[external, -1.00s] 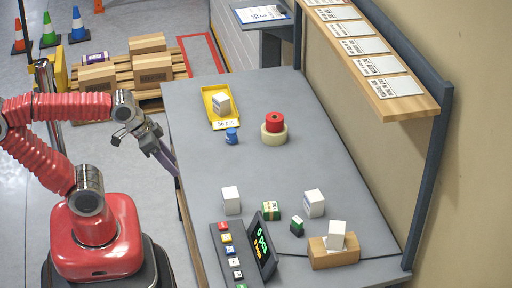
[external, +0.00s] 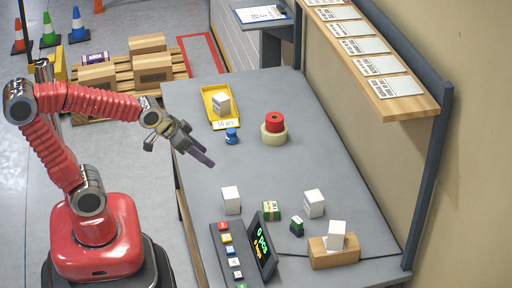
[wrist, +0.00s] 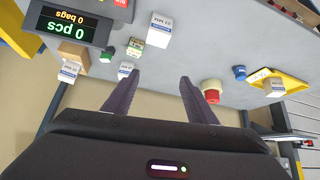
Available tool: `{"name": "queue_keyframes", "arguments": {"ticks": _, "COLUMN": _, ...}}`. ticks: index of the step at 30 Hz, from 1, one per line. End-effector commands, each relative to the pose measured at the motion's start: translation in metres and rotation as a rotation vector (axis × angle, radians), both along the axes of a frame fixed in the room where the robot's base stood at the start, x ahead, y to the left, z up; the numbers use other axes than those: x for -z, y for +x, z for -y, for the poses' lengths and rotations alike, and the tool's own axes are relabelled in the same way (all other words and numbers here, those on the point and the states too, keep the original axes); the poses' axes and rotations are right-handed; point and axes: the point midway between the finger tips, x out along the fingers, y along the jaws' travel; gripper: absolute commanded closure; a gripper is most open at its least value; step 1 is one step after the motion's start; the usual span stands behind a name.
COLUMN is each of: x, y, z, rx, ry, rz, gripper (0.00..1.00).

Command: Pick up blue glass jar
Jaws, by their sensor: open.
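The blue glass jar (external: 231,136) stands on the grey table, just below the yellow tray and left of the tape rolls. It also shows in the wrist view (wrist: 239,72) as a small blue shape beside the yellow tray. My gripper (external: 203,157) is open and empty. It hangs above the table's left edge, apart from the jar, to its left and lower in the external view. In the wrist view my two dark fingers (wrist: 158,95) are spread with nothing between them.
A yellow tray (external: 211,117) holds a white box. Red and cream tape rolls (external: 274,137) stand right of the jar. White boxes (external: 314,203), a green box (external: 271,210) and a display panel (external: 262,248) are nearer the front. The table's middle is clear.

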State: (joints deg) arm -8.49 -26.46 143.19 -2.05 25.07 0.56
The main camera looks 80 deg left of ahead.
Motion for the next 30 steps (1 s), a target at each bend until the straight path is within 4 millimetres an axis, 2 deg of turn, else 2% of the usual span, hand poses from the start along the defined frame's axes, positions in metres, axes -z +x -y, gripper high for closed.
{"name": "queue_keyframes", "arguments": {"ticks": 6, "x": 0.025, "y": 0.040, "z": -0.040, "rx": -0.089, "ry": 0.008, "rz": 0.077, "gripper": 0.48}}
{"name": "queue_keyframes", "arguments": {"ticks": 15, "x": 0.058, "y": 0.076, "z": -0.103, "rx": -0.213, "ry": 0.039, "rz": 0.191, "gripper": 0.48}}
{"name": "queue_keyframes", "arguments": {"ticks": 23, "x": 0.090, "y": 0.089, "z": -0.162, "rx": -0.324, "ry": 0.085, "rz": 0.284, "gripper": 0.48}}
{"name": "queue_keyframes", "arguments": {"ticks": 30, "x": 0.120, "y": 0.086, "z": -0.216, "rx": -0.424, "ry": 0.145, "rz": 0.364, "gripper": 0.48}}
